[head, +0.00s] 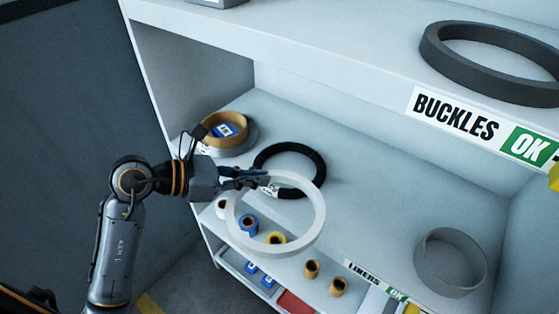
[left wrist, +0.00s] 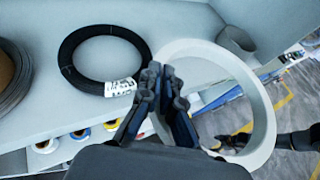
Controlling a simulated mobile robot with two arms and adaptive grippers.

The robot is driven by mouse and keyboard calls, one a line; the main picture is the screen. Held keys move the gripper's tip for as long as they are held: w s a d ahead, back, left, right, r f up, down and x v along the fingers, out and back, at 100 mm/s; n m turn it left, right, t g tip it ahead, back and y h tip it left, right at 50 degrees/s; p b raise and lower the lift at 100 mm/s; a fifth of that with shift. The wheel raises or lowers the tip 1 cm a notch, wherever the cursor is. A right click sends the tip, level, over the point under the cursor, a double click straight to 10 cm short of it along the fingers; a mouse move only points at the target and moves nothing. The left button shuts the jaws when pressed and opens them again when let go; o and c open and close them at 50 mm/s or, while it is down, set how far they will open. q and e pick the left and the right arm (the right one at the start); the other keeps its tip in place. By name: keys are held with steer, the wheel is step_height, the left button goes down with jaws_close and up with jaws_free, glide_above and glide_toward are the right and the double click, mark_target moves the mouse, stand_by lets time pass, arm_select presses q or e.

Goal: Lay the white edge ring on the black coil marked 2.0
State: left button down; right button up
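The white edge ring (head: 318,222) hangs from my left gripper (head: 264,182), whose fingers are shut on its rim. In the left wrist view the ring (left wrist: 262,105) stands tilted to the right of the fingers (left wrist: 165,92). The black coil (head: 312,160) lies flat on the shelf behind the ring and shows whole in the left wrist view (left wrist: 72,58). A white label is on its near side, too small to read. The ring is apart from the coil, in front of it. A dark part at the right of the left wrist view (left wrist: 298,141) looks like my right gripper; its fingers are unclear.
A tan coil with a blue label (head: 230,128) lies left of the black coil. A grey ring (head: 450,262) stands to the right. Small rolls (head: 248,225) sit on the lower shelf. The upper shelf (head: 300,40) overhangs, with a dark ring (head: 490,75). The shelf right of the coil is clear.

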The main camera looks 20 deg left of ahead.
arm_select(q)
steer(key=shift+w+d+r+b, duration=0.2)
steer(key=shift+w+d+r, duration=0.15)
steer(key=shift+d, duration=0.15)
steer(key=shift+w+d+r+b, duration=0.2)
steer(key=shift+w+d+r, duration=0.15)
steer(key=shift+d, duration=0.1)
steer(key=w+d+r+n+t+y+b, duration=0.2)
steer(key=w+d+r+n+b, duration=0.1)
steer(key=w+r, duration=0.15)
steer(key=p, duration=0.2)
glide_above(267, 151)
steer(key=shift+t+y, duration=0.3)
steer(key=shift+t, duration=0.1)
steer(key=f, duration=0.8)
steer(key=shift+s+d, duration=0.25)
steer(key=shift+d, duration=0.1)
steer(key=shift+w+a+f, duration=0.1)
steer(key=shift+f, duration=0.1)
steer(key=f, duration=0.2)
steer(key=f+p, duration=0.1)
steer(key=shift+w+a+f, duration=0.2)
steer(key=shift+w+f, duration=0.05)
steer(key=shift+f, duration=0.15)
arm_select(e)
steer(key=shift+w+a+f, duration=0.15)
steer(key=shift+f, duration=0.6)
